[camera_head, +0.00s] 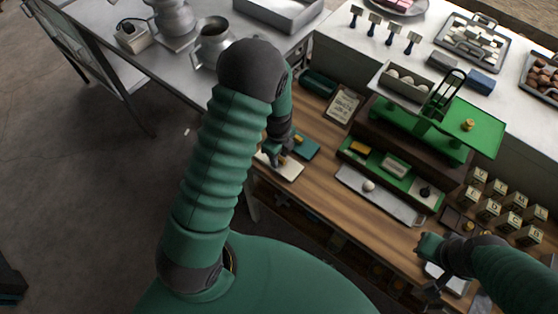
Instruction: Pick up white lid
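A flat, whitish rectangular piece (290,171), which looks like the white lid, lies on the wooden counter left of centre. My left gripper (274,158) points down right over its left part and hides some of it. I cannot tell whether the fingers touch it or how far apart they are. My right gripper (432,287) is low at the right, over a pale item (456,284) near the counter's front edge; its fingers are too small and dark to read.
A teal flat piece (307,148) lies just behind the whitish one. A green scale (480,130) stands right of centre, with a metal tray (385,204) in front. Several lettered blocks (490,208) stand at the right. A metal pot (212,40) is at the back left.

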